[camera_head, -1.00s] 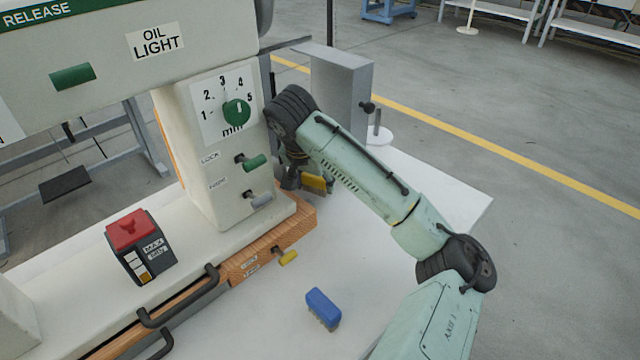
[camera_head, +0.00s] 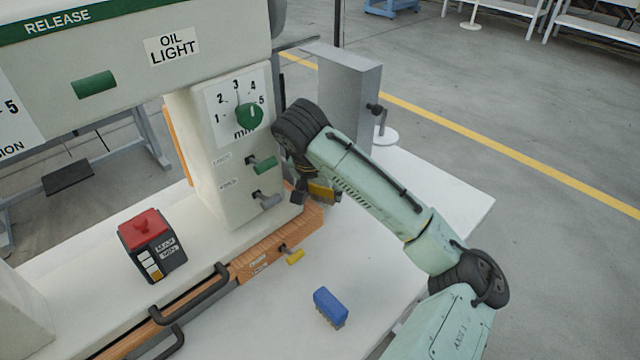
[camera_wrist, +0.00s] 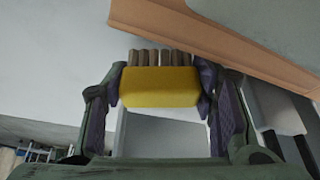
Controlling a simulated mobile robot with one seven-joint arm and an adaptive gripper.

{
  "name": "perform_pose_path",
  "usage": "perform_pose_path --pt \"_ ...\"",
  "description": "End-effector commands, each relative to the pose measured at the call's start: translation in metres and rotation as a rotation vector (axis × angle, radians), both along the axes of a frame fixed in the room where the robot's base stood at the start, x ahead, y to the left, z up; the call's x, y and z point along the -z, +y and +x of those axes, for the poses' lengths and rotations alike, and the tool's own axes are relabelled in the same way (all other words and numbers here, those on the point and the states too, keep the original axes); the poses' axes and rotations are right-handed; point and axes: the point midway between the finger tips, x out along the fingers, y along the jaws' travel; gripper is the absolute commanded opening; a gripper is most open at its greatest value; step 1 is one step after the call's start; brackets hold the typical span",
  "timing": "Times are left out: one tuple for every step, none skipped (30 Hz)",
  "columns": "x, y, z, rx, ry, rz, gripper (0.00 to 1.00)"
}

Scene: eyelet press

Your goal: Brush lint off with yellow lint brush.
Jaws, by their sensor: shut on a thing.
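The yellow lint brush (camera_wrist: 160,88) is between the two fingers of my gripper (camera_wrist: 162,92) in the wrist view. Both fingers touch its ends, and its brown bristles point away from the palm. In the head view the yellow brush (camera_head: 321,191) shows partly, beside the press column's base and behind my arm. My gripper (camera_head: 318,192) is largely hidden there by my wrist. Whether the bristles touch any surface cannot be told. No lint can be made out.
A blue brush (camera_head: 328,307) lies on the white table (camera_head: 400,190). The press column (camera_head: 215,165) carries a green dial (camera_head: 249,116) and levers close to my gripper. A grey box (camera_head: 350,95) stands behind.

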Motion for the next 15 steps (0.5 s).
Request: perform_pose_path --pt "0.001 0.001 -0.007 -0.015 0.014 0.000 0.26" --pt "0.002 0.000 -0.007 -0.015 0.015 0.000 0.26" --pt "0.002 0.000 -0.008 -0.016 0.016 0.000 0.26" --pt "0.003 0.000 -0.008 -0.016 0.017 0.000 0.26" --pt "0.003 0.000 -0.008 -0.016 0.018 0.000 0.26" --pt "0.003 0.001 -0.007 -0.015 0.019 0.000 0.26" --pt "0.003 0.002 -0.006 -0.014 0.019 0.000 0.26" --pt "0.002 0.003 -0.004 -0.014 0.019 0.000 0.26" --pt "0.002 0.005 -0.002 -0.015 0.019 0.001 0.26" --pt "0.001 0.007 0.000 -0.015 0.019 0.002 0.26" --pt "0.001 0.009 0.002 -0.014 0.018 0.002 0.26" --pt "0.001 0.011 0.004 -0.012 0.017 0.003 0.26" --pt "0.000 0.013 0.006 -0.012 0.016 0.002 0.26" --pt "0.000 0.015 0.008 -0.011 0.016 0.003 0.26" --pt "0.000 0.017 0.010 -0.011 0.016 0.003 0.26"
